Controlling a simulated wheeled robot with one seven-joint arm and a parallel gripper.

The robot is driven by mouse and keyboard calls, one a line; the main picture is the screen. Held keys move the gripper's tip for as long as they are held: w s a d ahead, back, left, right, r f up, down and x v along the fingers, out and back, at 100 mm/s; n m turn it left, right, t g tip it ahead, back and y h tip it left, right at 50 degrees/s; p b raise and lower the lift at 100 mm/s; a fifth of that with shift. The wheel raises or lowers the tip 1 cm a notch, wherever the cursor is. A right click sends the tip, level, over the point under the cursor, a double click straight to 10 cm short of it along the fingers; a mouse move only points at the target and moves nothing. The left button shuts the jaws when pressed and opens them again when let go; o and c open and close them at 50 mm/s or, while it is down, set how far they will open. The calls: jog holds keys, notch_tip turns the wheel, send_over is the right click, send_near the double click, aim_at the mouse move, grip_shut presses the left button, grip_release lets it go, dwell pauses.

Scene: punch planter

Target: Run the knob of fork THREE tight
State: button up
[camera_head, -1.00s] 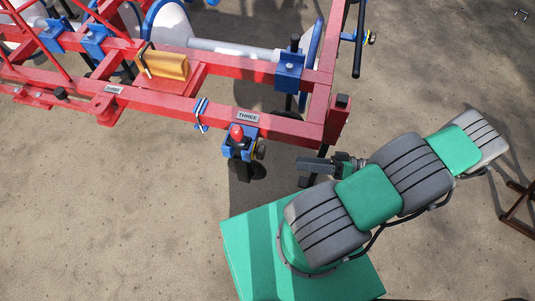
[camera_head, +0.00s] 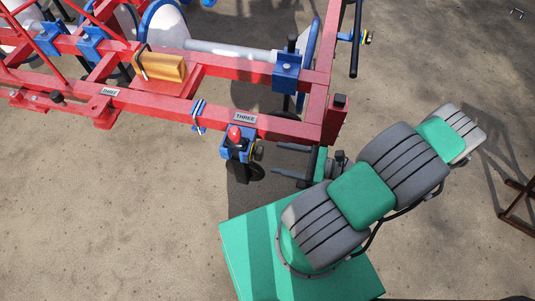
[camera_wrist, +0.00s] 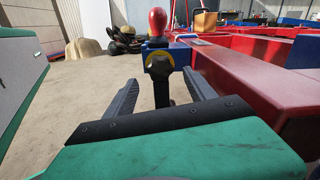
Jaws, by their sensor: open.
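Fork THREE is named by a label (camera_head: 245,117) on the red beam. Under it is a blue bracket (camera_head: 226,152) with a red-topped plunger (camera_head: 234,133). A dark side knob (camera_head: 258,153) faces my gripper (camera_head: 276,158). My gripper is open and empty, its two fingers pointing left at the knob, with a small gap between. In the wrist view the fingers (camera_wrist: 160,76) spread either side of the fork's dark centre parts. The knob (camera_wrist: 160,66) shows there before a yellow dial, below the red plunger (camera_wrist: 157,20). The knob's tightness cannot be seen.
The red beam (camera_wrist: 245,85) runs close along the right of the wrist view. A yellow block (camera_head: 165,67) sits on the frame. Bare ground (camera_head: 110,200) lies clear to the left.

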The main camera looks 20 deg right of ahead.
aim_at(257, 153)
jog(key=x, duration=0.4)
jog(key=shift+w+a, duration=0.2)
jog(key=shift+a, duration=0.15)
jog(key=shift+c, duration=0.3)
jog(key=c, duration=1.3)
jog(key=m+p, duration=0.1)
jog(key=m, duration=0.4)
jog(key=shift+m+p, duration=0.3)
jog(key=shift+p, duration=0.05)
jog(key=o, duration=1.4)
jog(key=shift+c, duration=0.2)
